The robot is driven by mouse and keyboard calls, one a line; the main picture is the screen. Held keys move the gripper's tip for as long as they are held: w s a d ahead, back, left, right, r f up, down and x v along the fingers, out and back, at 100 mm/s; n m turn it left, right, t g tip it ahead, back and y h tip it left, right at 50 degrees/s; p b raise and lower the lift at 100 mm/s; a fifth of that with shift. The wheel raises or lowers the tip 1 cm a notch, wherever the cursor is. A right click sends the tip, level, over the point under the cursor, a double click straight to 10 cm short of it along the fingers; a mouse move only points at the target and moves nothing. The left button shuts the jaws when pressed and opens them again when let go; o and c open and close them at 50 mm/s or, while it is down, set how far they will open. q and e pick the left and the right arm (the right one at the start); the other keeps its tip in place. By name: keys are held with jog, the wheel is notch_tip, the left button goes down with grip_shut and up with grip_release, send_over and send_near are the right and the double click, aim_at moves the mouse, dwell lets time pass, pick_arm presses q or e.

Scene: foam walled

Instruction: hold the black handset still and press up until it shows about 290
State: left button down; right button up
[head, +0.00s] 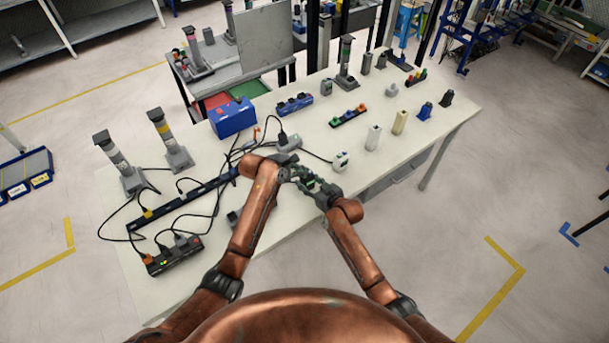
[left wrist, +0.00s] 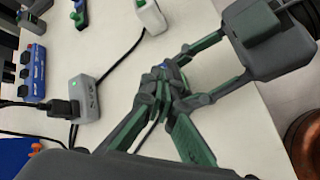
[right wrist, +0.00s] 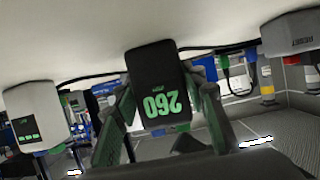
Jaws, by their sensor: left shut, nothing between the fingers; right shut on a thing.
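The black handset (right wrist: 157,80) is between the fingers of my right gripper (right wrist: 160,105). Its green display reads 260, upside down in the right wrist view. My right gripper (head: 316,190) is shut on it above the near part of the table. My left gripper (head: 292,174) is shut and empty close to the right one. In the left wrist view my left fingertips (left wrist: 158,88) meet the right gripper's fingers, and they largely hide the handset. A small blue spot shows by the fingertips. I cannot tell whether the left fingertips touch a button.
The white table (head: 310,225) holds a white device (head: 341,161), a grey plugged block (head: 289,143) with cables, and a power strip (head: 175,257) at the left. A blue box (head: 232,118) and several small items stand farther back. The near right table corner is clear.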

pick_arm(q)
jog(key=shift+f, duration=0.5)
dwell(0.3)
dwell(0.4)
jog(key=shift+r, duration=0.95)
jog(key=shift+r, duration=0.1)
jog(key=shift+r, duration=2.4)
pick_arm(e)
jog(key=o, duration=1.3)
